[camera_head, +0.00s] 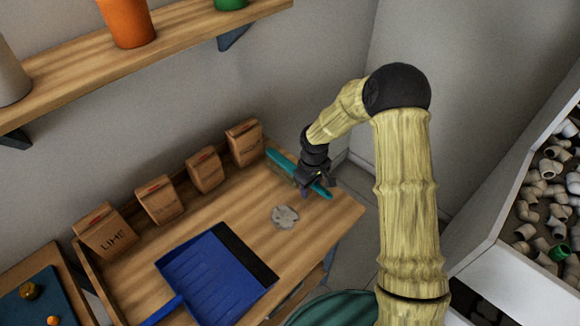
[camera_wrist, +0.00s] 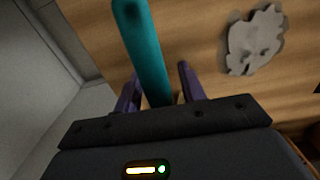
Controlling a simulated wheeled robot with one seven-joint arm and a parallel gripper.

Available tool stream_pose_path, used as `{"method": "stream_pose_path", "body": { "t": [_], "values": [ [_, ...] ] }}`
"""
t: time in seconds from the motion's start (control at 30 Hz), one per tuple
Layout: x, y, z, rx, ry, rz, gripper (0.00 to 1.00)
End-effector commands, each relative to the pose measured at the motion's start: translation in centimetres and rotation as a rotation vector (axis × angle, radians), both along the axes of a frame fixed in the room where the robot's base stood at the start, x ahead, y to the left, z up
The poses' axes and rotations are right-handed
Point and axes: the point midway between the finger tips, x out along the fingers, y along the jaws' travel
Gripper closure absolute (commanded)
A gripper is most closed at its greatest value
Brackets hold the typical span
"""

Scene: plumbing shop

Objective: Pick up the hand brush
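The teal hand brush (camera_head: 281,159) lies at the back right of the wooden table, partly hidden by my gripper (camera_head: 314,188) in the head view. In the wrist view its long teal handle (camera_wrist: 143,45) runs down between the two purple fingers of my gripper (camera_wrist: 159,72). The fingers stand apart on either side of the handle, with a gap visible at the right finger. Whether the left finger touches the handle I cannot tell. The brush's bristles are not clearly seen.
A grey flat patch (camera_head: 285,217) lies near the brush. A blue dustpan (camera_head: 205,278) lies in front. Several paper bags (camera_head: 203,170) line the table's back. A shelf (camera_head: 172,33) hangs above. A bin of pipe fittings (camera_head: 499,217) stands right.

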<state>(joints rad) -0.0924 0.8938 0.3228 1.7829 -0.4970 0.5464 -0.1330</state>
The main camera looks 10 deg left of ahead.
Motion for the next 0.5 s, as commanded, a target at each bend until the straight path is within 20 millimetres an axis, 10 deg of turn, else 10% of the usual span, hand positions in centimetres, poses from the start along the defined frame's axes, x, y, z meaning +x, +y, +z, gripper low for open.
{"method": "stream_pose_path", "body": {
  "t": [0.2, 0.5],
  "values": [
    [0.00, 0.00, 0.01, 0.000, 0.000, 0.000, 1.00],
    [0.05, 0.03, 0.23, 0.001, -0.002, 0.000, 1.00]
  ]
}}
